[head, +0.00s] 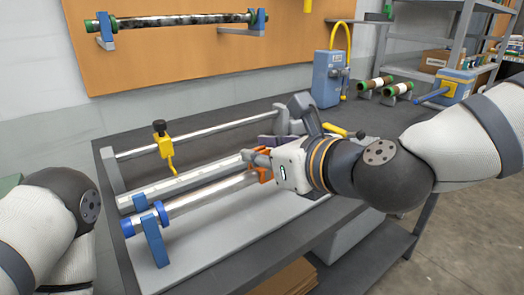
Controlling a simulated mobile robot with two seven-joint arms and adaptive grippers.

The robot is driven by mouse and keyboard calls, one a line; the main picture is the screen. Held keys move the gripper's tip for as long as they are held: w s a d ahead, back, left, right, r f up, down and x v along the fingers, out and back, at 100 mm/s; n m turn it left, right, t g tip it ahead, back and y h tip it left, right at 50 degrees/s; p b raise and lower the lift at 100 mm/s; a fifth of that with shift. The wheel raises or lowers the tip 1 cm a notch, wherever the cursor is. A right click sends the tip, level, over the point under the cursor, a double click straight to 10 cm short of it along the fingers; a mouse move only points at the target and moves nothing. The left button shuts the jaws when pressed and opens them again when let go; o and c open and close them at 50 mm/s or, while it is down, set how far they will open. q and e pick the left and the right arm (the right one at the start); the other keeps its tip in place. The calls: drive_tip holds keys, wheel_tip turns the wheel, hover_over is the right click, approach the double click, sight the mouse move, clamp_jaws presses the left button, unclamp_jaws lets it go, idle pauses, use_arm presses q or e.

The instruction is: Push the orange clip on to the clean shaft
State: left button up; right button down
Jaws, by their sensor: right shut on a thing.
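The clean shaft (209,195) is a shiny silver bar lying along the front of the grey base. Its left end has blue collars (162,214) and rests on a blue upright support (154,240). The orange clip (263,176) is at the shaft's right end, partly covered by my gripper. My right gripper (256,160) comes in from the right and is shut on the orange clip. I cannot tell whether the clip is fully seated around the shaft. The shaft's far right end is hidden behind my gripper. My left arm shows at lower left, but its gripper is out of view.
A grey rail (184,183) runs just behind the shaft. A yellow holder with a black knob (161,142) stands behind it near a thin rod (205,133). A dark-spotted shaft (180,20) hangs on the orange board. A blue machine (329,78) stands at the back.

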drive_tip(key=shift+f, duration=0.15)
drive_tip(key=c, duration=1.3)
unclamp_jaws()
drive_tip(key=shift+s+d, duration=0.1)
